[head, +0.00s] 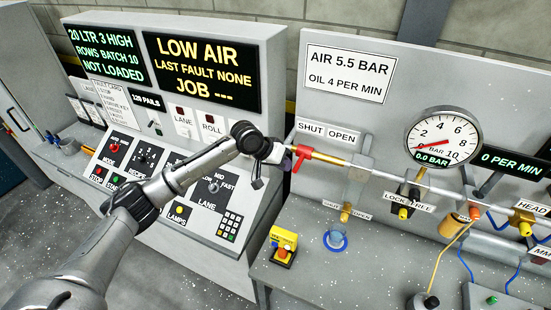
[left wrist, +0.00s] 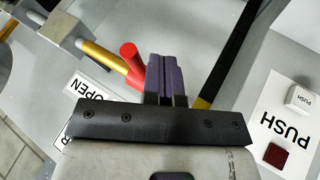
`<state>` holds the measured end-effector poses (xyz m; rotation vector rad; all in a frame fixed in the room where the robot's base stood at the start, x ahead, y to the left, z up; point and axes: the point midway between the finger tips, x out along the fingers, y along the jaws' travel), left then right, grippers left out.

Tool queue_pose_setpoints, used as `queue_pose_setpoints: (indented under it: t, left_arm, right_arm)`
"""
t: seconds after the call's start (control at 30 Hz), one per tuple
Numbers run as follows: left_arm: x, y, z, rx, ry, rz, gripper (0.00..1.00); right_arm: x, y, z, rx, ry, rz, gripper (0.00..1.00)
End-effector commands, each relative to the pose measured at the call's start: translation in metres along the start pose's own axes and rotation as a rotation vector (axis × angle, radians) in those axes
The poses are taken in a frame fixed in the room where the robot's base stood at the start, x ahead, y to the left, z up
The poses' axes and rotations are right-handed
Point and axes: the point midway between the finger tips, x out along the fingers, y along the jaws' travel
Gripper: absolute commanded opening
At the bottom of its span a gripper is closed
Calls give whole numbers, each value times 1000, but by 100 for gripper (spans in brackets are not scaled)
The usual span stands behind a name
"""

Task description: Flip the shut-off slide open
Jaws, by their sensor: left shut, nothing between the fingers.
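The red handle (head: 301,157) of the shut-off slide stands on the yellow pipe at the left end of the air panel. It is below the SHUT and OPEN labels (head: 328,133), nearer SHUT. In the left wrist view the red handle (left wrist: 131,62) rises beside the yellow pipe (left wrist: 103,58). My left gripper (head: 287,158) is at the left side of the handle. Its purple fingers (left wrist: 164,75) are shut and empty, just right of the handle in the wrist view. I cannot tell whether they touch it. My right gripper is out of view.
The round gauge (head: 442,138) reads 0.0 BAR. A control console (head: 188,120) showing LOW AIR stands at left, under my left arm. Lower valves and hoses crowd the right side.

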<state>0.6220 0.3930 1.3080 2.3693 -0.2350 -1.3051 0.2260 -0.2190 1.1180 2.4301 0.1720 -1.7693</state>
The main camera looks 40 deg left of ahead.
Motion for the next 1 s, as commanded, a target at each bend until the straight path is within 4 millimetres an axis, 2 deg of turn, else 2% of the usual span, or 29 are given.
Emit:
queue_pose_setpoints:
  t: [0.53, 0.67, 0.8, 1.0]
  left_arm:
    - [2, 9, -1, 1, 0, 1, 0]
    - [11, 33, -3, 1, -3, 6, 0]
    - [29, 64, -3, 1, -3, 6, 0]
    - [46, 88, -2, 0, -1, 3, 0]
  right_arm:
    - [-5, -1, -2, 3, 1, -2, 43]
    - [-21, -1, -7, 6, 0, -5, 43]
    - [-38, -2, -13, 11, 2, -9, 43]
    - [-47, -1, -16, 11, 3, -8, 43]
